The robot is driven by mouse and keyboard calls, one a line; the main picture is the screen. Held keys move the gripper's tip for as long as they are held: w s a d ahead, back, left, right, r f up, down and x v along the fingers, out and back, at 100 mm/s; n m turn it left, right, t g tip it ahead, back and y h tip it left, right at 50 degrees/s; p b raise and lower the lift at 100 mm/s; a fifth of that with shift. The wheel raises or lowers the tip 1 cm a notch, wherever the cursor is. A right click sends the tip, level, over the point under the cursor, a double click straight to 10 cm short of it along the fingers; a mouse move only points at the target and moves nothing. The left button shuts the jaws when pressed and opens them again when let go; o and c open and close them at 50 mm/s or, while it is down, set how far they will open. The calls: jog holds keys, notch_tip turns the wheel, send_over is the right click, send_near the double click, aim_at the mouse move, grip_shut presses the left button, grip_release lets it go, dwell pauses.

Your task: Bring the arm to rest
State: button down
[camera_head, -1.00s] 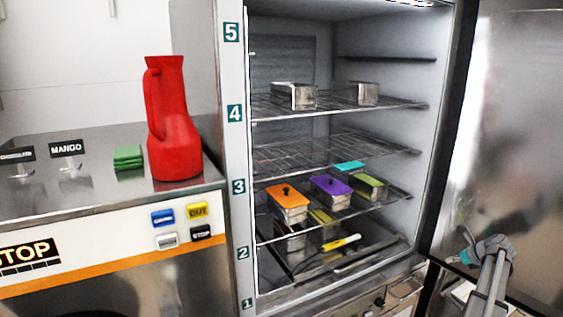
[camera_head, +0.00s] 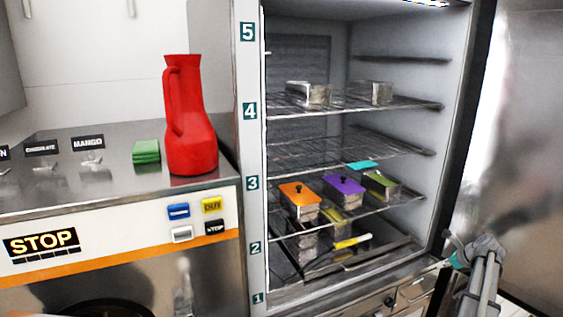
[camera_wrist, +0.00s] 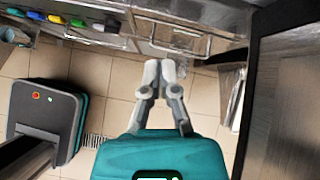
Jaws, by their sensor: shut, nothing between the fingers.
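My gripper (camera_wrist: 160,75) is in the wrist view, its two grey fingers together and empty, pointing toward the freezer front over the tiled floor. The teal wrist housing (camera_wrist: 160,155) fills the lower middle. In the head view my arm (camera_head: 484,270) shows at the lower right, in front of the open freezer door and apart from the shelves. The small gripper end there is partly hidden by the arm.
The open freezer door (camera_head: 520,130) stands at the right. Freezer shelves (camera_head: 400,103) hold metal pans and lidded tubs (camera_head: 299,200). A red jug (camera_head: 190,130) and green block (camera_head: 146,152) stand on the left counter (camera_head: 60,190). Floor (camera_wrist: 110,75) shows below the gripper.

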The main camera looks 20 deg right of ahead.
jog(key=w+a+f+n+g+y, duration=0.15)
jog(key=w+a+n, duration=0.45)
jog(key=a, duration=1.1)
jog(key=w+a+f+n+g+h, duration=0.1)
jog(key=w+a+f+n+g, duration=0.15)
jog(key=a+n, duration=1.1)
jog(key=s+a+n+g, duration=0.1)
jog(key=s+a+n, duration=0.2)
jog(key=a, duration=0.8)
jog(key=s+a+n+g+h, duration=0.1)
jog(key=s+a+n, duration=0.2)
jog(key=a, duration=0.7)
jog(key=s+a+n+g+h, duration=0.1)
jog(key=s+a+n, duration=0.3)
jog(key=a, duration=0.7)
jog(key=shift+a+f+n+g, duration=0.2)
jog(key=shift+a+n+g, duration=0.25)
jog(key=shift+n, duration=0.7)
jog(key=shift+d, duration=0.1)
jog(key=shift+s, duration=0.1)
